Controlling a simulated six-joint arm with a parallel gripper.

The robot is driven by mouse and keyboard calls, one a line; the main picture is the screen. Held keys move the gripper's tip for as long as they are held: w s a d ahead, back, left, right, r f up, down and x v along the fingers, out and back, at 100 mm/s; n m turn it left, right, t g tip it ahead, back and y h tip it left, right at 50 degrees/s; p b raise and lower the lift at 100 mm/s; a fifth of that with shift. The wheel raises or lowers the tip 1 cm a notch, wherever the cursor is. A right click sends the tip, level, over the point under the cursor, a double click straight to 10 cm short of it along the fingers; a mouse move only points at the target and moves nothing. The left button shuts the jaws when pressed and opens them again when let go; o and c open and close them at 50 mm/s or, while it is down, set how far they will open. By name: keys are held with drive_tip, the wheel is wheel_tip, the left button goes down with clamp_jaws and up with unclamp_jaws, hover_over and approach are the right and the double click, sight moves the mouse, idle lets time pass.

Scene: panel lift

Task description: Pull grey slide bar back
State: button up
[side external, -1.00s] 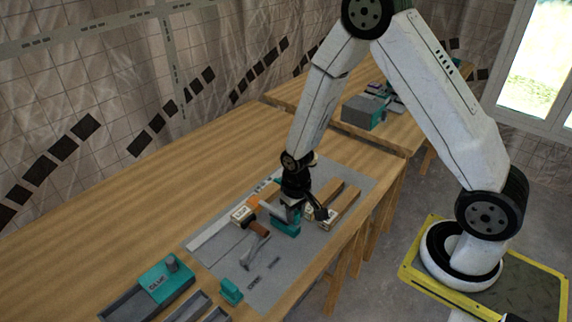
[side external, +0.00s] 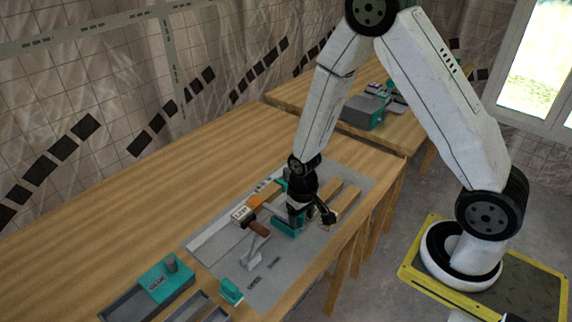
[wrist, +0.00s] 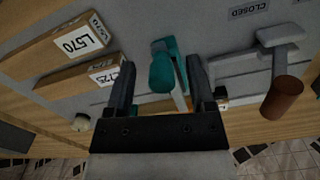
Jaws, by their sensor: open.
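My gripper (wrist: 160,85) is open, its two dark fingers pointing down at the grey panel (side external: 225,262). A teal clamp-like fixture (wrist: 163,72) with a rounded top shows between the fingers in the wrist view, apart from both. In the side view this teal fixture (side external: 287,228) is partly hidden under my gripper (side external: 303,210). A pale grey bar (wrist: 180,101) shows beside the teal top, between the fingers; its far end is hidden. I cannot tell for certain whether it is the slide bar.
Wooden blocks labelled L570 (wrist: 70,45) and C725 (wrist: 85,77) lie to the left in the wrist view. A brown-handled grey tool (wrist: 282,95) lies to the right. A teal glue box (side external: 163,283) and grey trays stand near the table's front.

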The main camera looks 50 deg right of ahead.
drive_tip(key=shift+r, duration=0.1)
drive_tip(key=shift+r, duration=3.8)
drive_tip(key=shift+r, duration=0.1)
drive_tip(key=shift+s+a+r, duration=0.1)
drive_tip(key=shift+s+r, duration=0.2)
drive_tip(key=shift+r, duration=0.2)
drive_tip(key=s+r+n+t, duration=0.2)
drive_tip(key=s+r, duration=0.3)
drive_tip(key=r, duration=0.1)
drive_tip(key=shift+s+a+t, duration=0.15)
drive_tip(key=shift+a+t, duration=0.15)
drive_tip(key=shift+a, duration=0.1)
